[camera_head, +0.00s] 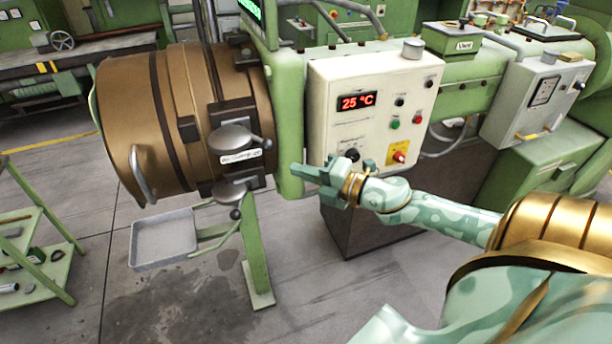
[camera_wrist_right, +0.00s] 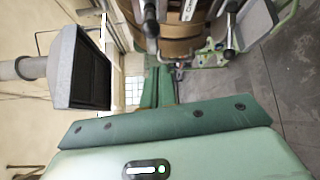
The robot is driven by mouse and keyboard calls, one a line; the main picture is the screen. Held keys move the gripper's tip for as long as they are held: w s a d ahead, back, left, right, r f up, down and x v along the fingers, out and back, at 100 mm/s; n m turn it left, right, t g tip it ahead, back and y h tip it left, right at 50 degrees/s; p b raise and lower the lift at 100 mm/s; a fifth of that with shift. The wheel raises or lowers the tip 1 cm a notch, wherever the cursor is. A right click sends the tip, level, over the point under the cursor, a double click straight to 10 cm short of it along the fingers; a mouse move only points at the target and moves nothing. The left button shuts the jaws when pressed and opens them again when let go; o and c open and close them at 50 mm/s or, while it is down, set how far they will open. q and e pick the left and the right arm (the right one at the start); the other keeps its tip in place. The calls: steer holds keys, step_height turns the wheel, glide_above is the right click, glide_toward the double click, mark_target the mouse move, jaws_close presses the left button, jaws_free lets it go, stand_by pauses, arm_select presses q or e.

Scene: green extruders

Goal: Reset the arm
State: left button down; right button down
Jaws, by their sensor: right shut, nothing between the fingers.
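My right arm reaches in from the lower right of the head view. Its green gripper (camera_head: 318,172) is shut and empty, pointing left in front of the lower part of the white control box (camera_head: 365,125). The box has a red 25 °C display, several buttons and a black knob close to the gripper; I cannot tell whether they touch. In the right wrist view the green gripper body (camera_wrist_right: 165,125) fills the lower part. The brown extruder barrel (camera_wrist_right: 185,40) is beyond it at the top. My left gripper is not in view.
The brown extruder barrel (camera_head: 150,120) with clamp handles is left of the gripper. A grey metal tray (camera_head: 163,240) hangs below it beside a green post (camera_head: 256,255). A green cart (camera_head: 40,250) stands at the lower left. Floor is open at the bottom centre.

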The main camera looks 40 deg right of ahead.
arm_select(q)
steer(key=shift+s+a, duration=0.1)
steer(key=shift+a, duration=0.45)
arm_select(e)
steer(key=shift+s+d, duration=0.2)
steer(key=shift+d, duration=0.2)
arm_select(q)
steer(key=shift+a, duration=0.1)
arm_select(e)
steer(key=shift+a, duration=0.15)
